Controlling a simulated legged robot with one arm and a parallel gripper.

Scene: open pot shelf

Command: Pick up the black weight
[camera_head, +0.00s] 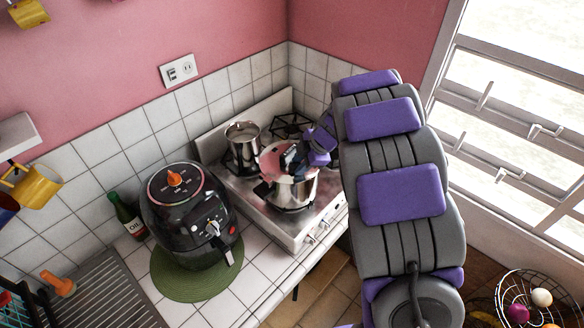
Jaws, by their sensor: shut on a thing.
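My gripper (292,160) is at the end of my purple and grey arm, low over a steel pot (292,194) at the front of the stove. It is shut on a small dark thing, mostly hidden by the jaws. I cannot tell from this view whether that is the black weight. A shiny, pinkish round surface (270,157) shows just left of the jaws, at the pot's top; it may be a lid. No other black weight is clearly visible.
A second steel pot (243,147) stands behind on the stove (300,228). A black air fryer (190,215) stands left on a green round mat (168,277), with a green bottle (126,215) beside it. A wire fruit basket (503,296) is at the lower right.

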